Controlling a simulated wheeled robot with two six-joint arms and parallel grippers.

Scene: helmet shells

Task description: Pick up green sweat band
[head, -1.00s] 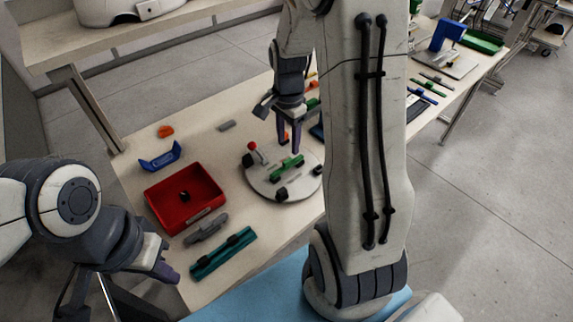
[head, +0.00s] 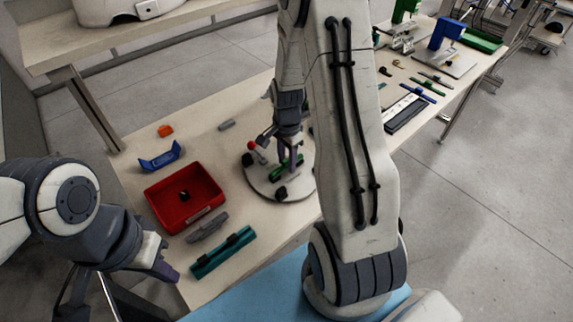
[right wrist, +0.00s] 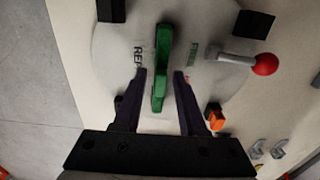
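The green sweat band (head: 277,174) lies on a round pale plate (head: 258,187) on the table. In the right wrist view the green band (right wrist: 161,50) is a long narrow piece, with its near end between my right fingers. My right gripper (head: 288,158) is low over the plate. In the right wrist view the right gripper (right wrist: 160,75) is open, with one finger on each side of the band and a gap visible on both sides. My left gripper (head: 165,268) is at the table's front left, away from the band; its finger opening is not clear.
A red-knobbed lever (right wrist: 264,64) and dark blocks (right wrist: 254,23) sit around the plate. A red tray (head: 160,200), a teal piece (head: 222,252), a grey piece (head: 207,227) and a blue bracket (head: 160,157) lie to the left. An orange part (right wrist: 216,118) is near the right finger.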

